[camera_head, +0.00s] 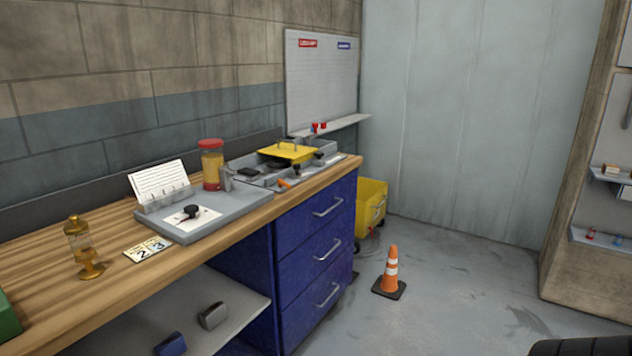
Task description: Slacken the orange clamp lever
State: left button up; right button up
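A small orange lever (283,184) shows at the front edge of a grey metal fixture (258,177) on the wooden workbench, near the bench's right end. The lever is small in the view, and I cannot tell whether it is tight or slack. The fixture carries a yellow plate with a handle (287,151) and several dark parts. Neither of my grippers is in view.
Left of the fixture, a grey tray (215,222) holds a card and a dark-knobbed tool. A red-capped jar (211,165) stands behind. A brass item (82,248) stands farther left. An orange cone (391,270) and yellow bin (371,198) occupy the floor right of the blue drawers (312,280).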

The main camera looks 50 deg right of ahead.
aim_at(280, 183)
jog(key=z, duration=1.35)
jog(key=i+l+z, duration=0.15)
jog(key=i, duration=0.25)
